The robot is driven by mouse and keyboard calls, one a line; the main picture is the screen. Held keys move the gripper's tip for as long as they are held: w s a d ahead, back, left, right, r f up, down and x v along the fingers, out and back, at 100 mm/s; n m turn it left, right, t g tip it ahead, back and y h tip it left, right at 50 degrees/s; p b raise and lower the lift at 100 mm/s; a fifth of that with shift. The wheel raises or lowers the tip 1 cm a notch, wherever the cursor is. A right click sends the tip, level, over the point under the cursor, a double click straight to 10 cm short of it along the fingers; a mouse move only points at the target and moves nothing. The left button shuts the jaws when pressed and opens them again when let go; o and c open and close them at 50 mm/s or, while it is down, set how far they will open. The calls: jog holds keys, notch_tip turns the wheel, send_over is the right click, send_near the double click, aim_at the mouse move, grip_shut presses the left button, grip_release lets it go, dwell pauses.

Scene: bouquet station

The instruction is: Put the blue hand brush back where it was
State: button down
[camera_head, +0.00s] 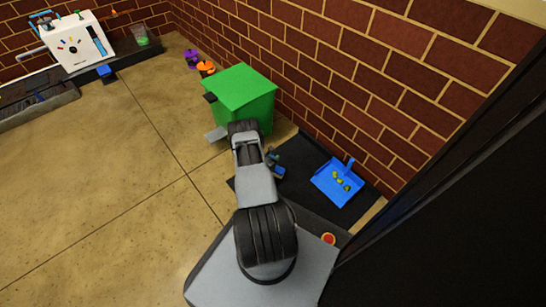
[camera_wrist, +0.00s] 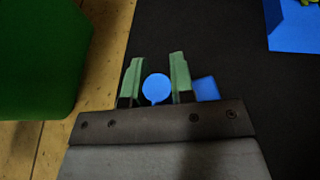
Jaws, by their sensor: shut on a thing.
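My gripper (camera_wrist: 156,80) is shut on the blue hand brush (camera_wrist: 157,88). In the wrist view the round blue end of the brush shows between the green fingers, and another blue part of it shows just right of them. In the head view my gripper (camera_head: 272,157) is over the left part of the black mat (camera_head: 315,206), with a bit of the blue brush (camera_head: 279,172) beside it. The rest of the brush is hidden. I cannot tell whether the brush touches the mat.
A blue dustpan (camera_head: 325,188) with several small yellow-green pieces lies on the mat to the right. A green box (camera_head: 240,90) stands left of the mat. The brick wall (camera_head: 400,120) runs behind. The floor at left (camera_head: 110,170) is clear.

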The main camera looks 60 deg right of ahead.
jog(key=c, duration=1)
grip_release()
jog(key=shift+r, duration=0.15)
jog(key=p+v, duration=0.5)
jog(key=v, duration=0.7)
jog(key=w+a+r+m+g+y, duration=0.1)
jog(key=w+a+r+m, duration=0.15)
jog(key=r, duration=0.65)
jog(key=w+a+r+m+g+y, duration=0.15)
jog(key=r+m, duration=0.25)
jog(key=r, duration=0.5)
jog(key=w+a+r+m+g+y, duration=0.1)
jog(key=w+a+r+m, duration=0.2)
jog(key=r, duration=0.6)
jog(key=s+a+r+m+t+y, duration=0.2)
jog(key=a+r+y, duration=0.1)
jog(key=a+r, duration=0.3)
jog(key=s+a+r+m+t+y, duration=0.2)
jog(key=a+r, duration=0.4)
jog(key=a, duration=0.5)
jog(key=s+a+r+m+t+y, duration=0.3)
jog(key=s+a+r+t+y, duration=0.1)
jog(key=a, duration=0.5)
notch_tip(320, 180, up, 3)
jog(key=shift+s+f+y, duration=0.1)
jog(key=shift+f+y, duration=0.1)
jog(key=shift+y, duration=0.25)
